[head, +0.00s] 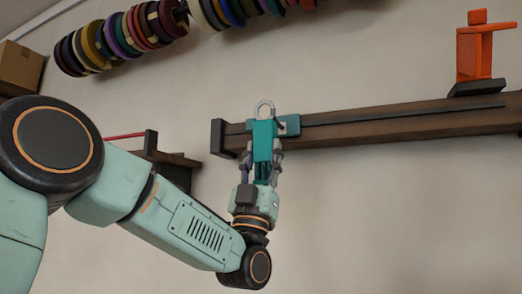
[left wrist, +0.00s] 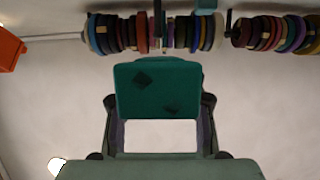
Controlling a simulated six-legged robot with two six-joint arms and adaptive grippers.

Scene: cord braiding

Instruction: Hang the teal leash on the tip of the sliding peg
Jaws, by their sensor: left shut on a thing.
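In the left wrist view the leash (left wrist: 157,90) shows as a teal block with two dark marks, between the two fingers of my left gripper (left wrist: 160,120). The leash stands in front of the left part of a dark wooden rail (head: 400,122). My right gripper is out of view.
An orange bracket (head: 474,52) stands on a dark block at the rail's right. A smaller wooden shelf (head: 172,160) is behind my left arm. Rows of coloured spools (head: 120,38) hang high on the wall. A cardboard box (head: 20,66) sits at upper left.

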